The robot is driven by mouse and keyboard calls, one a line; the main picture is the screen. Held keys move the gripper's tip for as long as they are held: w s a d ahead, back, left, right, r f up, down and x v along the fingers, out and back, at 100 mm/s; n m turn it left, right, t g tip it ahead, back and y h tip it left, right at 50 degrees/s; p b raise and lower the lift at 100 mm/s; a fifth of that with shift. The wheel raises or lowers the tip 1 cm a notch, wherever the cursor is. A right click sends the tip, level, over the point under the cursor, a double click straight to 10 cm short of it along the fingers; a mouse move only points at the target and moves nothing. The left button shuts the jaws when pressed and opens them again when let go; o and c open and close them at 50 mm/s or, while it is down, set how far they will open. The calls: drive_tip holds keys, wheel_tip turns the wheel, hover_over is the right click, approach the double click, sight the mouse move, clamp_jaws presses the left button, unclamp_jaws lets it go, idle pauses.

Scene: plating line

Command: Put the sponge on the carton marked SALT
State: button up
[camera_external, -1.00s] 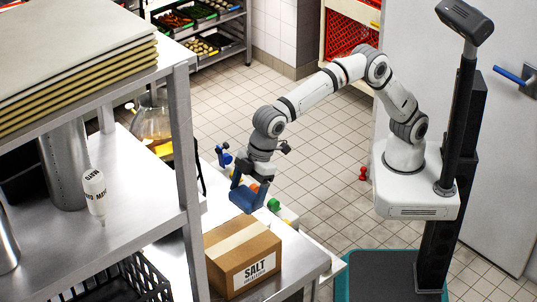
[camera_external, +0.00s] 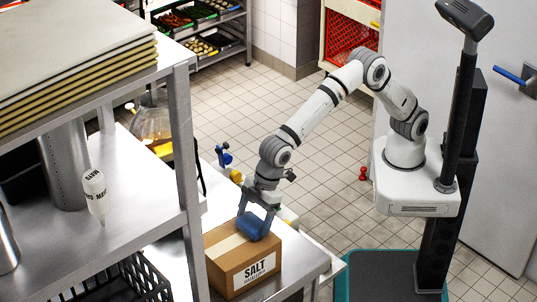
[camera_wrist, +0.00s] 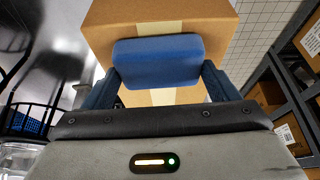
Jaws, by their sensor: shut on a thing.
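The SALT carton (camera_external: 243,262) is a brown box with a tape strip and a white label, standing on the steel table at the front. My gripper (camera_external: 256,222) is shut on the blue sponge (camera_external: 252,229) and holds it over the carton's top. In the wrist view the sponge (camera_wrist: 157,62) spans between my two fingers (camera_wrist: 160,82), in front of the carton (camera_wrist: 190,18). I cannot tell whether the sponge touches the carton's top.
A steel shelf post (camera_external: 186,150) stands just left of the carton. A black crate (camera_external: 128,278) is at the lower left. Small coloured items (camera_external: 226,158) lie behind my gripper.

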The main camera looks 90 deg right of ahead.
drive_tip(key=shift+f, duration=0.2)
drive_tip(key=o, duration=0.9)
drive_tip(key=shift+r, duration=0.1)
drive_tip(key=shift+r, duration=0.1)
